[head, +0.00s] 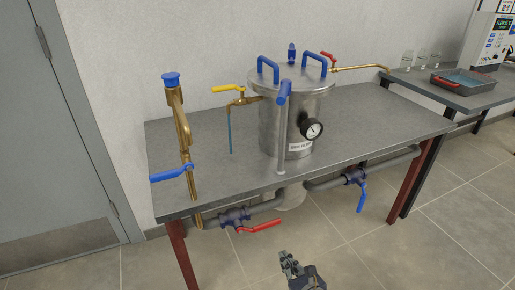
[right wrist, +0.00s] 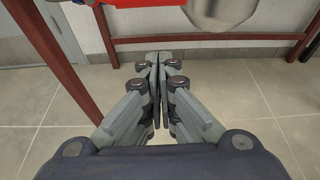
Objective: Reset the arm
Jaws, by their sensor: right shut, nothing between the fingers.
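My right gripper (head: 286,258) shows at the bottom centre of the head view, in front of the table and below its top. In the right wrist view the same gripper (right wrist: 158,58) has its two fingers together with nothing between them. It is apart from the table and the valves. A red-handled valve (head: 235,217) on the pipe under the table is up and to the left of it in the head view. The red handle (right wrist: 140,3) shows at the top edge of the right wrist view. My left gripper is not in view.
A steel vessel (head: 268,108) with a gauge (head: 312,129) stands on the grey table (head: 371,128). A brass pipe (head: 183,128) with a blue lever (head: 172,174) is at left. A blue-handled valve (head: 361,190) hangs below the table. The floor (head: 420,245) at right is clear.

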